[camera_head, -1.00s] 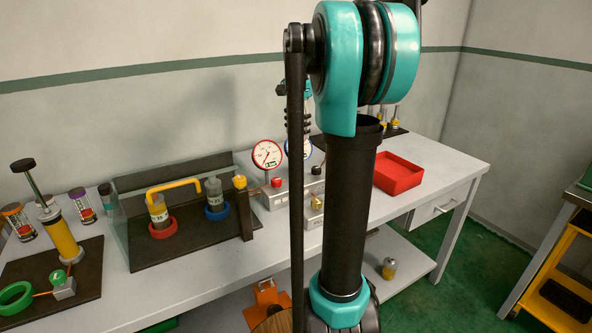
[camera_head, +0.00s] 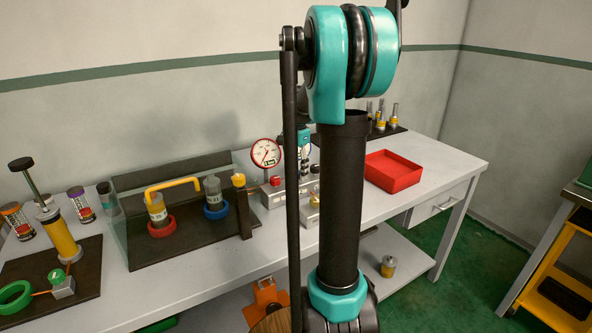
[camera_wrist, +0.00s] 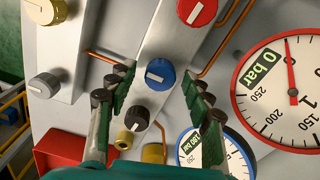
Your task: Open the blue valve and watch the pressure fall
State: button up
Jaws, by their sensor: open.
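The blue valve knob (camera_wrist: 160,74), with a white pointer line, sits on a metal block in the wrist view. My gripper (camera_wrist: 156,80) is open, with one finger on each side of the blue knob; I cannot tell whether they touch it. The blue-rimmed gauge (camera_wrist: 187,148) is partly hidden by my right finger; its display appears to read 100 bar. The red-rimmed gauge (camera_wrist: 243,113) reads 0 bar, and it also shows in the head view (camera_head: 265,153). My arm hides much of the valve block in the head view.
A red knob (camera_wrist: 197,10) is above the blue one, and a black knob (camera_wrist: 137,118) is below it. Copper pipes run close to the fingers. A red tray (camera_head: 393,170) stands to the right on the bench. A glass-sided fixture (camera_head: 190,225) stands left.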

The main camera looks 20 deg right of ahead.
jog(key=c, duration=1.2)
jog(key=shift+o, duration=0.2)
